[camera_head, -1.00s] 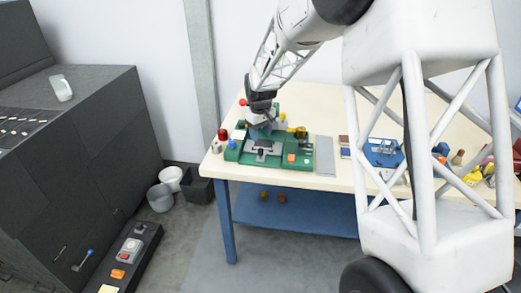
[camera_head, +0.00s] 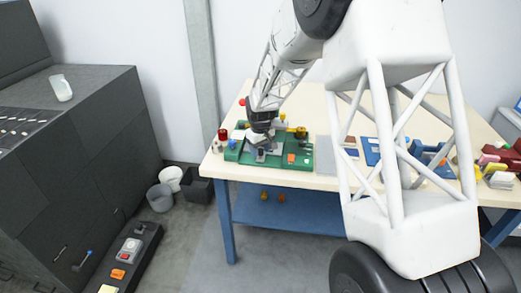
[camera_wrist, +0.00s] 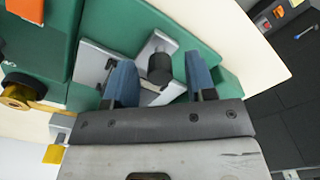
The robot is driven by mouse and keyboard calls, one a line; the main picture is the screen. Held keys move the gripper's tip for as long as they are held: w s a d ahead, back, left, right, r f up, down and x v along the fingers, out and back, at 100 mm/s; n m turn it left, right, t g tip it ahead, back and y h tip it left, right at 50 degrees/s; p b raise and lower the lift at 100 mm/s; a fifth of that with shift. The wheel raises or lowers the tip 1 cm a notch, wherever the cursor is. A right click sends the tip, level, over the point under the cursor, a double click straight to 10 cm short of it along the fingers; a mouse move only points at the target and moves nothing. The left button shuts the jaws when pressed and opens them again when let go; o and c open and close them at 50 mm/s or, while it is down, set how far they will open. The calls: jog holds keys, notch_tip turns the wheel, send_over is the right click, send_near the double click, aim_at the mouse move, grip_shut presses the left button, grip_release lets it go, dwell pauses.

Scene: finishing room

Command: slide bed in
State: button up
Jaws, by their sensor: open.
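A green machine (camera_head: 300,150) stands on the left end of the table. It carries a grey metal bed plate (camera_wrist: 93,62) with a narrower grey piece (camera_wrist: 158,42) and a dark upright round knob (camera_wrist: 160,68). I take the plate as the bed; in the head view my gripper largely covers it. My gripper (camera_wrist: 160,78) is open, its two blue fingers on either side of the knob, with a gap on each side. In the head view my gripper (camera_head: 263,150) is low over the machine. Whether the fingers touch the plate cannot be told.
A brass-yellow knob (camera_wrist: 15,93) is at the machine's side. A red knob (camera_head: 222,134) and blue knob (camera_head: 232,144) stand at its left. An orange block (camera_head: 291,158) lies on its front right. A grey plate (camera_head: 325,157) and blue fixture (camera_head: 372,152) are further right.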

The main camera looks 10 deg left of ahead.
grip_shut()
dwell(0.3)
jog(key=w, duration=1)
jog(key=shift+w, duration=0.25)
jog(key=shift+r, duration=0.1)
grip_release()
